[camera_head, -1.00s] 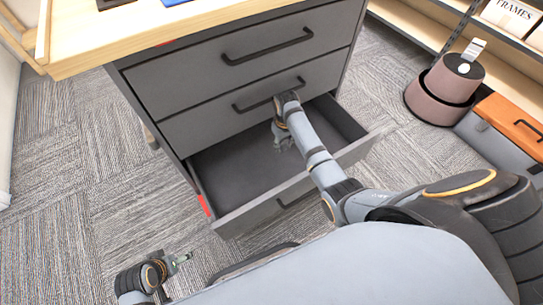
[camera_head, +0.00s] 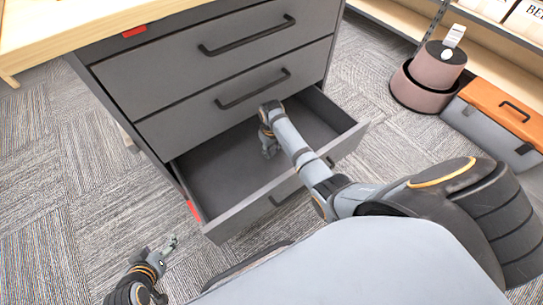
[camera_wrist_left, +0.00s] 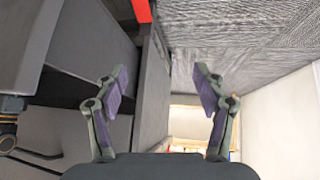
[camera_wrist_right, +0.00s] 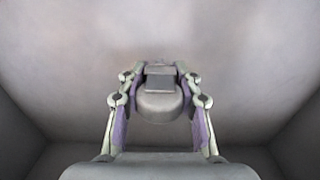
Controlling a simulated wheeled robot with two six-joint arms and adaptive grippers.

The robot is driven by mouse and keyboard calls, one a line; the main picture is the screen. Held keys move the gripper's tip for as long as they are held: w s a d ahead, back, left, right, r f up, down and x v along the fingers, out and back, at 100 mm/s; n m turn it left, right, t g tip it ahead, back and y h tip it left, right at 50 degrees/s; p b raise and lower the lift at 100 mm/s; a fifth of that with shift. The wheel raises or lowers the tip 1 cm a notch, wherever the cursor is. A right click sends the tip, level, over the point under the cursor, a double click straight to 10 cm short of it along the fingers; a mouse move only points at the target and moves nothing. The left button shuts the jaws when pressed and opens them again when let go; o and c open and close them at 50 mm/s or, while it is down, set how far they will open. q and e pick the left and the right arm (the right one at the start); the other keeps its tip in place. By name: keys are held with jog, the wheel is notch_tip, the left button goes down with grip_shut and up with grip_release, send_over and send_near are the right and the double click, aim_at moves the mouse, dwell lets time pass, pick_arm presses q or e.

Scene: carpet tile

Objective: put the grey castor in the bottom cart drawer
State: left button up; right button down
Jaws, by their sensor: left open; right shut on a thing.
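The grey cart's bottom drawer (camera_head: 240,219) is pulled out, showing its bare dark floor. My right gripper (camera_head: 268,150) reaches down inside the drawer. The right wrist view shows its fingers (camera_wrist_right: 160,85) shut on the grey castor (camera_wrist_right: 158,104), with the drawer floor and walls around it. I cannot tell whether the castor touches the floor. In the head view the castor is too small or hidden to make out. My left gripper (camera_head: 170,245) is open and empty, outside the drawer at its front left. It also shows in the left wrist view (camera_wrist_left: 160,85).
Two closed drawers with black handles (camera_head: 252,88) sit above the open one, under a wooden top (camera_head: 70,25). A pinkish round bin (camera_head: 425,85) and an orange-lidded box (camera_head: 500,110) stand at the right by a shelf. Carpet is clear at the left.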

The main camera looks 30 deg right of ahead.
notch_tip(320, 180, down, 2)
jog(key=shift+b, duration=0.45)
jog(key=shift+f+b, duration=0.4)
jog(key=shift+f, duration=0.35)
pick_arm(q)
jog(key=w+r+t, duration=0.8)
jog(key=w+r, duration=0.2)
jog(key=r, duration=0.4)
jog(key=shift+w+a, duration=0.2)
jog(key=shift+a, duration=0.25)
jog(key=shift+r, duration=0.2)
pick_arm(e)
jog(key=shift+f, duration=0.1)
jog(key=c, duration=0.9)
grip_release()
pick_arm(q)
jog(key=shift+r, duration=0.1)
